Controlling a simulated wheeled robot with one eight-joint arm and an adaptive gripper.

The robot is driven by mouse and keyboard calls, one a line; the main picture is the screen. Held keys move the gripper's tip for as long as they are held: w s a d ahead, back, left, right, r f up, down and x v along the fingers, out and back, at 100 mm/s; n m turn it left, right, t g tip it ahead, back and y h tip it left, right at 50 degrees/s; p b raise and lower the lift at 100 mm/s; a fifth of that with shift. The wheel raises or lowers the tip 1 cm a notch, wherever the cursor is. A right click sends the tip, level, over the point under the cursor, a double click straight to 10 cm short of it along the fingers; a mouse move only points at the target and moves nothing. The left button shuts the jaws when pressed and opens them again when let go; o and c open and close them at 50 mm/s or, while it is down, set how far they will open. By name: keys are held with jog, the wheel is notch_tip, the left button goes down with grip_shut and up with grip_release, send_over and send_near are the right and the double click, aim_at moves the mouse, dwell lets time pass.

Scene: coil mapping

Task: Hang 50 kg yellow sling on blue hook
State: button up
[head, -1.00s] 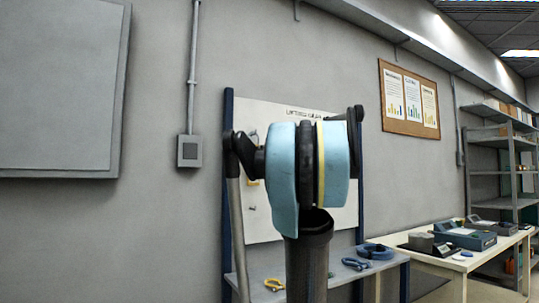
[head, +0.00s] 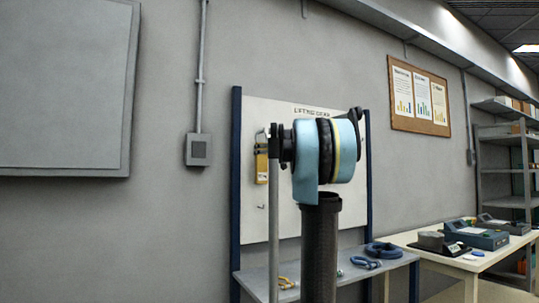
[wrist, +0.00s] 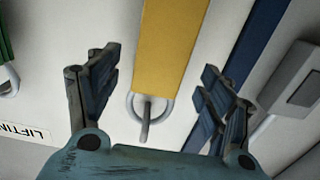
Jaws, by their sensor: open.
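A yellow sling (wrist: 172,45) lies between the open fingers of my gripper (wrist: 158,65) in the wrist view. Its metal ring (wrist: 163,110) hangs around a grey peg (wrist: 146,122) on the white board. The fingers stand on either side of the strap, with nothing gripped. In the head view a yellow piece (head: 262,165) shows on the board, just left of my arm; its weight marking is not readable. My gripper is not clearly visible there. I cannot make out a blue hook in either view.
A green strap (wrist: 5,40) with a ring hangs left in the wrist view. The board's dark blue post (wrist: 250,45) and a grey wall box (wrist: 305,80) are on the right. Shackles and a blue coil (head: 383,250) lie on the shelf (head: 340,277) below the board.

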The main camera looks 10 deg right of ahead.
jog(key=x, duration=0.5)
jog(key=c, duration=1.4)
jog(key=shift+s+r, duration=0.1)
jog(key=shift+r, duration=0.1)
jog(key=shift+s+d+r, duration=0.1)
jog(key=shift+s+r, duration=0.15)
jog(key=shift+r, duration=0.3)
jog(key=shift+s+d+r, duration=0.1)
jog(key=shift+s+r, duration=0.2)
jog(key=shift+r, duration=0.3)
jog(key=shift+s, duration=0.15)
